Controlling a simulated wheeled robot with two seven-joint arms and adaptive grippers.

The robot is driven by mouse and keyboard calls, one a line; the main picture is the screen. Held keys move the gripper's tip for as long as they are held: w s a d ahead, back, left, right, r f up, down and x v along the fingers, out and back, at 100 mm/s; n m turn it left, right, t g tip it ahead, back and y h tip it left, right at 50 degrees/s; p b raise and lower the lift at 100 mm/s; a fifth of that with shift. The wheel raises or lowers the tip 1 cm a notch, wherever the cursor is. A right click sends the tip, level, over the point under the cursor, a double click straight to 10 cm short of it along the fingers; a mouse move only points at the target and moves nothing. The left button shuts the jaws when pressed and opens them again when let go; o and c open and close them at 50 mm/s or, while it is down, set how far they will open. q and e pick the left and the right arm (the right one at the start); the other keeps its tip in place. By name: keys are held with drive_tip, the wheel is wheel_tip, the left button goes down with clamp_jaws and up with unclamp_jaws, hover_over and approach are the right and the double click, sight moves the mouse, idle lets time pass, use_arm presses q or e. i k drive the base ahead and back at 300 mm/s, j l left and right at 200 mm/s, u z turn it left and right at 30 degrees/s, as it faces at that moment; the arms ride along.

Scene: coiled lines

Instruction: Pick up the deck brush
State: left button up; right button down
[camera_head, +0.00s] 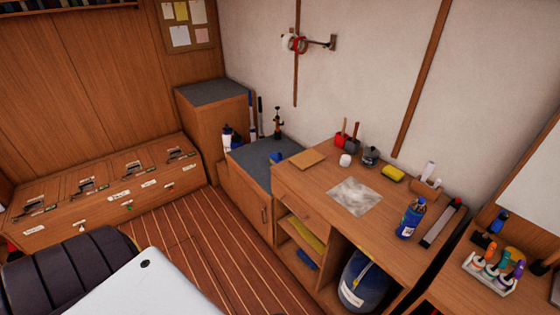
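I cannot pick out the deck brush for sure. A small blue object (277,158) lies on the grey-topped low cabinet (262,152), too small to tell whether it is a brush. Slim upright poles (251,112), one blue and white, stand in the corner behind that cabinet; their lower ends are hidden. Neither of my grippers is in view.
A wooden workbench (318,196) along the wall holds a blue bottle (410,219), a yellow sponge (393,173) and a red-and-black pot (342,139). A blue container (364,282) stands beneath. A low locker (135,190) lines the left. The plank floor (213,235) between is clear.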

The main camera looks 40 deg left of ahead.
sight(275, 158)
drive_tip(key=i+j+z, duration=0.15)
drive_tip(key=j, duration=0.7)
drive_tip(key=i+j+z, duration=0.1)
drive_tip(key=i+j, duration=0.15)
drive_tip(key=j, duration=0.6)
drive_tip(key=i+j+z, duration=0.15)
drive_tip(key=j, duration=0.7)
drive_tip(key=i+j+z, duration=0.15)
drive_tip(key=j, duration=0.7)
drive_tip(key=j+z, duration=0.1)
drive_tip(key=j, duration=0.8)
